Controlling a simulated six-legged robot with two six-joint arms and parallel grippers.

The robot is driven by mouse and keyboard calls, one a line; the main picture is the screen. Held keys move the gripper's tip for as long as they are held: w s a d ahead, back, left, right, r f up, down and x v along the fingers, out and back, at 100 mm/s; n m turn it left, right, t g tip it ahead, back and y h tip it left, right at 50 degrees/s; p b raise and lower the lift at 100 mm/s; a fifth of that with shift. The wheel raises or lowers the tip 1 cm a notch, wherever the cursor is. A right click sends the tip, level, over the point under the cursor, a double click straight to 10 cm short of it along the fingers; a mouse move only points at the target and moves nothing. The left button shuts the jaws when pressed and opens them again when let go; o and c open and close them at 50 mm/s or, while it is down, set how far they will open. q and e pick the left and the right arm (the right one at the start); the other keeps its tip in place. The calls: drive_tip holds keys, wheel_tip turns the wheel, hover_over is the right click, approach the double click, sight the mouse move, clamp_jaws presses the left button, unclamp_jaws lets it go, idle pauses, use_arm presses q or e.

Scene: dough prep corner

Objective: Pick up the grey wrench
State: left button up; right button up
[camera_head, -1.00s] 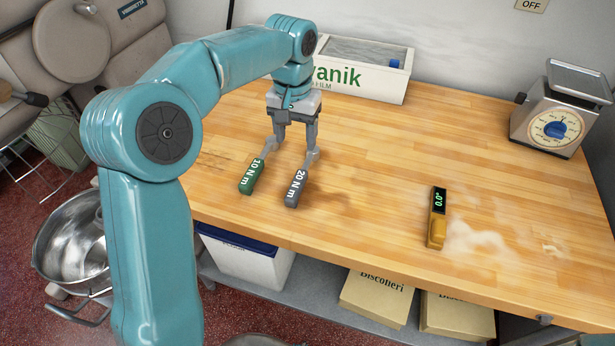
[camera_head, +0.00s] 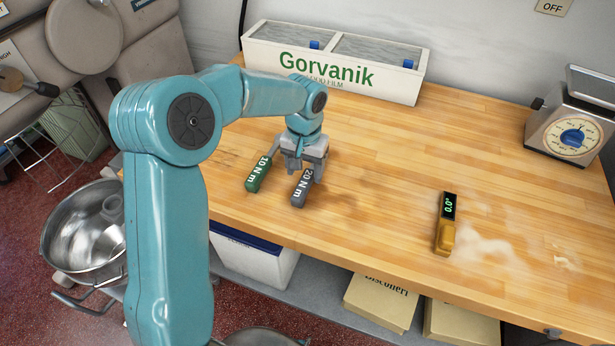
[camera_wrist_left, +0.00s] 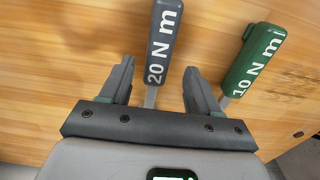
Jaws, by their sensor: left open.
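The grey wrench (camera_head: 302,188), marked 20 N m, lies on the wooden table. Beside it on the left in the head view lies the green wrench (camera_head: 259,174), marked 10 N m. My left gripper (camera_head: 306,172) is low over the grey wrench, pointing down. In the left wrist view my open left gripper (camera_wrist_left: 157,85) has a finger on each side of the grey wrench's thin shaft, with the grey handle (camera_wrist_left: 163,45) ahead of it. The green handle (camera_wrist_left: 253,58) is outside the fingers, to the right. Whether the fingers touch the shaft, I cannot tell.
A white Gorvanik film box (camera_head: 335,66) stands at the back. A yellow digital angle gauge (camera_head: 445,225) lies to the right near floury patches. A dial scale (camera_head: 573,125) stands at the far right. The table (camera_head: 400,150) between is clear.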

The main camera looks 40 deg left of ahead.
sight(307, 176)
use_arm(q)
drive_tip(key=f, duration=0.3)
drive_tip(key=shift+w+d, duration=0.15)
drive_tip(key=shift+w, duration=0.1)
drive_tip(key=shift+f, duration=0.35)
drive_tip(key=shift+s, duration=0.1)
drive_tip(key=shift+r, duration=0.1)
drive_tip(key=shift+c, duration=0.9)
clamp_jaws()
wheel_tip(307, 176, up, 20)
